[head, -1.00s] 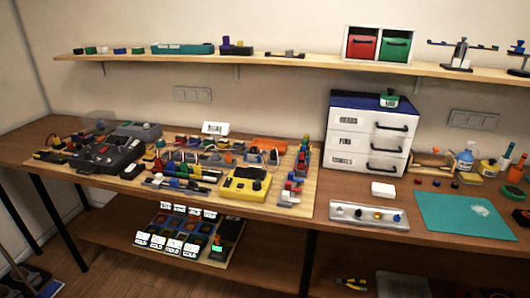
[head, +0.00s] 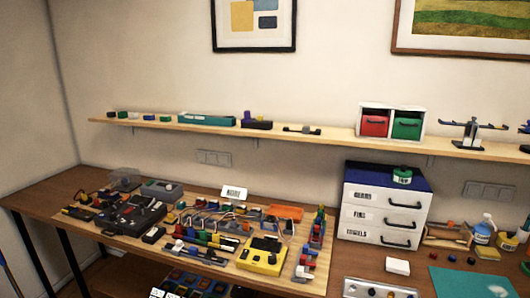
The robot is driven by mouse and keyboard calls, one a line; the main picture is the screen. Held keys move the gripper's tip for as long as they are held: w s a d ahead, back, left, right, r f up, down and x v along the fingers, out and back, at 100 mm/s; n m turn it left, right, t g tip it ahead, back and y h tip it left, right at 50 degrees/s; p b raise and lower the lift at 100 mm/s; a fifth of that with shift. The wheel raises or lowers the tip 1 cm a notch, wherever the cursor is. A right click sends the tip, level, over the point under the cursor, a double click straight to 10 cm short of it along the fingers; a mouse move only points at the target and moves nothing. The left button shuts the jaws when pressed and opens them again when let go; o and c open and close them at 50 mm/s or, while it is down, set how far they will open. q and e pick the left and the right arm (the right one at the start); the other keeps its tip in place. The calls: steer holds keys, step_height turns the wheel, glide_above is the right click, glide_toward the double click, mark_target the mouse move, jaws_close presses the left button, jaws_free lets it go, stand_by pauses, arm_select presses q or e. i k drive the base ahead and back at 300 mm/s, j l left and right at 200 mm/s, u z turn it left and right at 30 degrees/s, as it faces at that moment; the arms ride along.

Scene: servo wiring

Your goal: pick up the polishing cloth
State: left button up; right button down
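I cannot pick out a polishing cloth with certainty. A small white block-like item (head: 398,266) lies on the workbench in front of the drawer unit; I cannot tell whether it is cloth. A teal mat (head: 455,282) lies at the lower right, cut off by the frame edge, with a pale patch on it. The white drawer unit (head: 352,218) has three shut drawers with dark handles, and the lowest label seems to read "TOWELS". Neither of my grippers is in view.
A wooden board on the workbench (head: 30,198) is crowded with parts, including a yellow device (head: 262,257). Bottles (head: 483,232) stand at right. A wall shelf (head: 300,133) holds red and green drawers (head: 390,122).

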mark_target(488, 253)
steer(key=z, duration=1.5)
